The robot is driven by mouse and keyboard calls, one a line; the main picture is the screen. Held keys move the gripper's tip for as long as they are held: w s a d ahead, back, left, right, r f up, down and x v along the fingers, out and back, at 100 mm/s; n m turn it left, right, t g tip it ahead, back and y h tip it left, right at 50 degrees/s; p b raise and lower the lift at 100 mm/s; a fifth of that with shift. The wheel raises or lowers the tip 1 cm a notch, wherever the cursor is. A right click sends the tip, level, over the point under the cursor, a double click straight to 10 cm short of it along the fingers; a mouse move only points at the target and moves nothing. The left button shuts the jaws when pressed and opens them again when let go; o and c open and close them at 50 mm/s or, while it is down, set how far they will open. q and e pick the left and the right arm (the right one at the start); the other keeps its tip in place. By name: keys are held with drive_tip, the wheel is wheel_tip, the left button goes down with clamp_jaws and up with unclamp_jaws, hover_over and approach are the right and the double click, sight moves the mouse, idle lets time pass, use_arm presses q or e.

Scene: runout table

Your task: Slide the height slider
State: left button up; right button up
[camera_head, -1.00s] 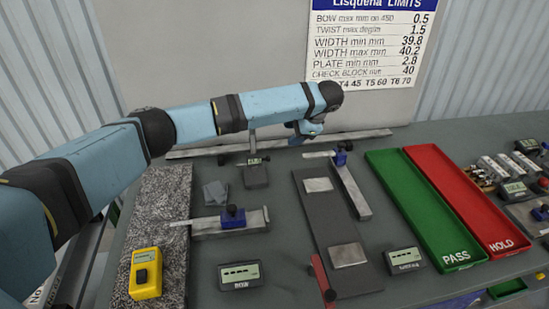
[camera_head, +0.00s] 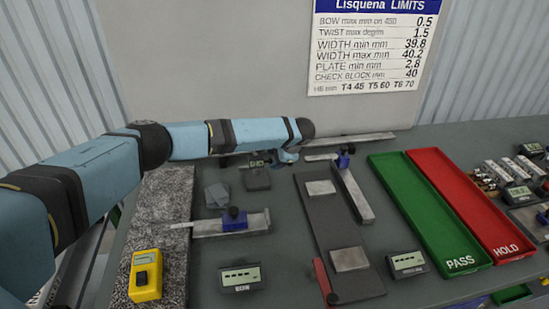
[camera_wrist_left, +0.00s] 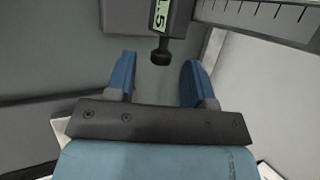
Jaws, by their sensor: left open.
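The height gauge (camera_head: 257,180) stands at the back of the table, with a dark base and a small display (camera_head: 258,163), partly hidden by my left arm. In the left wrist view, a dark slider with a green display (camera_wrist_left: 162,14) ends in a black knob (camera_wrist_left: 161,52). A graduated scale (camera_wrist_left: 262,18) runs beside it. My left gripper (camera_head: 290,157) is close to the gauge, on its right in the head view. Its blue fingers (camera_wrist_left: 158,64) are open, with the knob just ahead of the gap between them. The right gripper is out of view.
Two long gauges with blue sliders (camera_head: 235,221) (camera_head: 343,161) lie nearby. A granite slab (camera_head: 160,210), a yellow device (camera_head: 145,275) and a display (camera_head: 241,277) are at left. A green PASS tray (camera_head: 425,205) and red HOLD tray (camera_head: 470,205) lie at right.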

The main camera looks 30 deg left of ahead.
use_arm(q)
drive_tip(key=shift+a+f, duration=0.2)
drive_tip(key=shift+f, duration=0.1)
clamp_jaws()
wheel_tip(320, 180, down, 5)
drive_tip(key=shift+r+b, duration=0.2)
drive_tip(key=shift+b, duration=0.35)
unclamp_jaws()
